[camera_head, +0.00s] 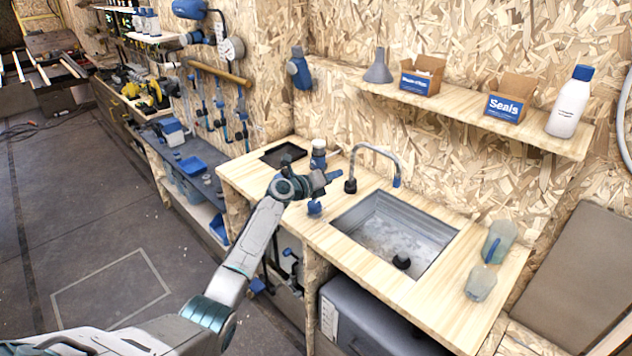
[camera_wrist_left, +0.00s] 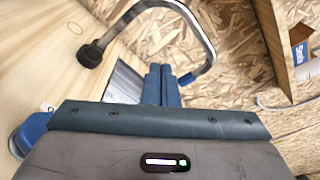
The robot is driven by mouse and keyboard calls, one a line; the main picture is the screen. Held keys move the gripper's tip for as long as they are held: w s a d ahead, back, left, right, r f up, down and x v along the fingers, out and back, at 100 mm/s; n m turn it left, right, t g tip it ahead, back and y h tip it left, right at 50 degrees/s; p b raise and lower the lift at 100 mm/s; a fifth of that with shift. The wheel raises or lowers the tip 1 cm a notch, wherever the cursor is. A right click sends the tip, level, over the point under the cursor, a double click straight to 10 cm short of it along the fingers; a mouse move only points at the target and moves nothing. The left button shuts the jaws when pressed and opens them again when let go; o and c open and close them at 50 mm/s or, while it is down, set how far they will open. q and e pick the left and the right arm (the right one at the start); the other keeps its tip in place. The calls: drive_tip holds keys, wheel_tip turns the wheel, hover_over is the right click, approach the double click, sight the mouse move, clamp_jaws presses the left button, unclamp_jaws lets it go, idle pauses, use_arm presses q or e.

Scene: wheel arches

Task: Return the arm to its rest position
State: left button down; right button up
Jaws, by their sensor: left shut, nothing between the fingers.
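My left arm reaches up from the bottom of the head view, and its gripper (camera_head: 332,177) is over the wooden counter, left of the sink. The blue fingers are together and hold nothing; they also show closed in the left wrist view (camera_wrist_left: 161,84). In the head view the gripper is just in front of the curved tap (camera_head: 378,149). In the wrist view the tap (camera_wrist_left: 190,25) arches behind the fingertips. My right gripper is in neither view.
The counter (camera_head: 420,290) holds a grey sink (camera_head: 395,235) and two translucent items at its right. A wall shelf (camera_head: 470,112) carries a funnel, open boxes and a white bottle (camera_head: 570,102). Open floor (camera_head: 90,240) lies left of the counter.

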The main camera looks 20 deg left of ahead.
use_arm(q)
drive_tip(key=f+v, duration=0.1)
drive_tip(key=v, duration=0.6)
drive_tip(key=s+d+f+m+g+y, duration=0.1)
drive_tip(key=s+d+f+m+g, duration=0.2)
drive_tip(key=s+d+f+m, duration=0.65)
drive_tip(key=s+d+f+m+g+y, duration=0.15)
drive_tip(key=s+f+m+g, duration=0.4)
drive_tip(key=s+m, duration=0.8)
drive_tip(key=s+a+m+g+y, duration=0.1)
drive_tip(key=s+a+m+y, duration=0.15)
drive_tip(key=s+m, duration=0.9)
drive_tip(key=s+a+m+g+y, duration=0.1)
drive_tip(key=s+m+g+y, duration=0.15)
drive_tip(key=s+m, duration=0.9)
drive_tip(key=s+a+f+n+b, duration=0.1)
drive_tip(key=s+f+n, duration=0.15)
drive_tip(key=f, duration=1.35)
drive_tip(key=s+a+f+n+b, duration=0.2)
drive_tip(key=f+n, duration=0.1)
drive_tip(key=f, duration=1.3)
drive_tip(key=s+a+f+g+b, duration=0.1)
drive_tip(key=s+f, duration=1.7)
drive_tip(key=f, duration=0.4)
drive_tip(key=shift+s+g+y, duration=0.35)
drive_tip(key=shift+s+g, duration=0.05)
